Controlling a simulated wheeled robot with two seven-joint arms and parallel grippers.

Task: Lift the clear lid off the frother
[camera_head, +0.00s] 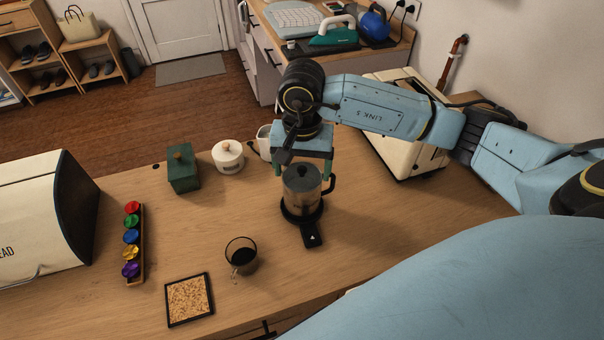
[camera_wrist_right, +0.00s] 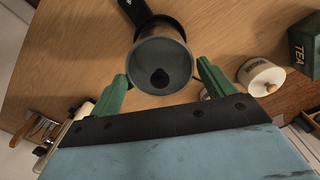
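The frother (camera_head: 302,200) stands upright on its dark base on the wooden counter, with its black handle on the right. Its lid (camera_head: 302,177) is on top; in the wrist view the lid (camera_wrist_right: 165,55) shows as a round grey-looking cover with a dark knob. My left gripper is not in view.
A white lidded jar (camera_head: 228,156), a green canister (camera_head: 183,168) and a white mug (camera_head: 265,142) stand left of the gripper. A glass cup (camera_head: 241,255) and a cork coaster (camera_head: 189,299) are nearer. A cream toaster (camera_head: 405,140) stands behind right.

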